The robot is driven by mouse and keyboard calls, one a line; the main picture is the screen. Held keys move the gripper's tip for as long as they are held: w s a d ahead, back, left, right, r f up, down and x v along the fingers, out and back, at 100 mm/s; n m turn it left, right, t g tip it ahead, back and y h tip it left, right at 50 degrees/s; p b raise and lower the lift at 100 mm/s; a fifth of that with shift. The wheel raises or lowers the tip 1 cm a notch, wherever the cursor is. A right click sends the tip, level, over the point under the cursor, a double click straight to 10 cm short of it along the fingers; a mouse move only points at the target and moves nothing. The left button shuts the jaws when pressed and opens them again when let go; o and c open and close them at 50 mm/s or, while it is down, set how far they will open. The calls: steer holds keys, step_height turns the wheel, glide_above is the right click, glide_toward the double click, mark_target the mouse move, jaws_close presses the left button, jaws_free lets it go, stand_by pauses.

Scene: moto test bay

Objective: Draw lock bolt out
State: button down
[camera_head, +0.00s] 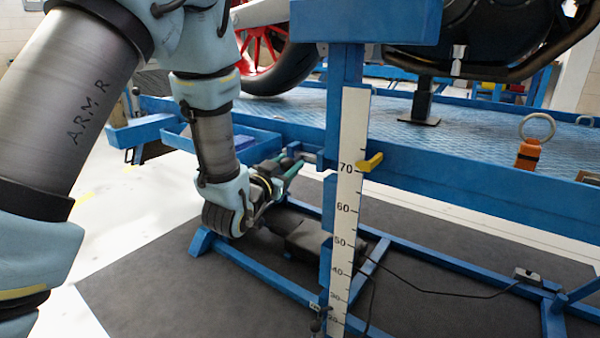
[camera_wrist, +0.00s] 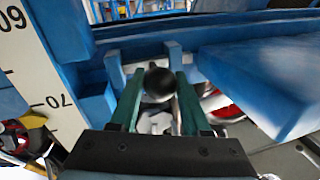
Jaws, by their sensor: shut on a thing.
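The lock bolt shows in the wrist view as a round black knob (camera_wrist: 159,83) between my two green fingers, in front of a blue bracket (camera_wrist: 173,55) on the lift frame. My gripper (camera_wrist: 158,88) is shut on this knob. In the head view my gripper (camera_head: 289,166) reaches from the left to the blue post, just left of the scale. A short grey metal piece (camera_head: 310,157) shows between the fingertips and the post; it looks like part of the bolt. The knob is mostly hidden by the fingers there, and how deep the bolt sits cannot be told.
A white height scale (camera_head: 347,215) with a yellow pointer (camera_head: 370,162) near 70 stands on the blue post. The blue platform (camera_head: 470,140) lies behind. A blue side tray (camera_head: 145,129) is close left of my forearm. A black cable (camera_head: 450,292) crosses the lower frame.

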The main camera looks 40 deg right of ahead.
steer(key=shift+w+a, duration=0.1)
steer(key=shift+w, duration=0.2)
steer(key=shift+c, duration=1.9)
jaws_free()
steer(key=shift+s, duration=0.1)
